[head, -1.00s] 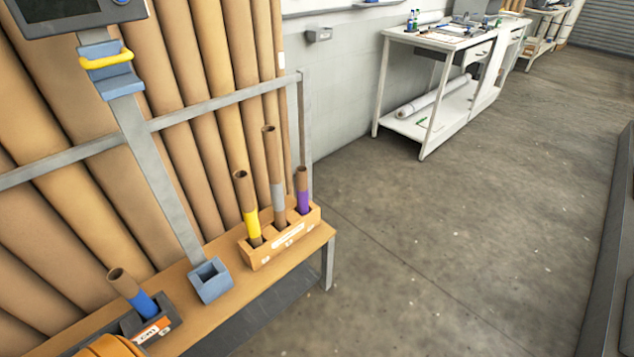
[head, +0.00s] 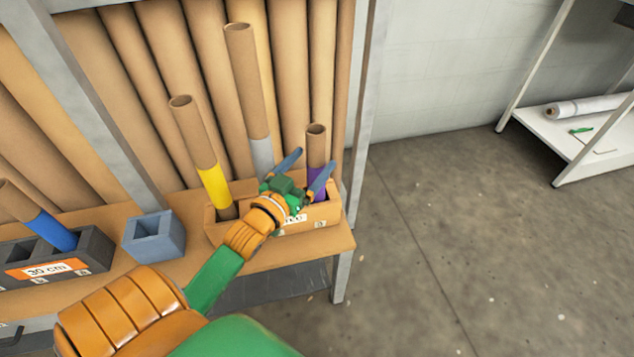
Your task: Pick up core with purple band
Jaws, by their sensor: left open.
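The core with the purple band (head: 316,145) stands upright in the right end of the wooden holder (head: 224,236) on the bench. Its brown top shows, and its purple band shows partly behind a finger. My left gripper (head: 305,171) is open, with its two blue fingers spread just in front of and to the left of this core. I cannot tell whether a finger touches it. The gripper hides part of the holder and its label. My right gripper is not in view.
A yellow-banded core (head: 200,150) and a taller grey-banded core (head: 249,90) stand in the same holder, close on the left. A blue-grey block (head: 154,237) and a dark holder with a blue-banded core (head: 52,232) are further left. A rack post (head: 362,110) rises close on the right.

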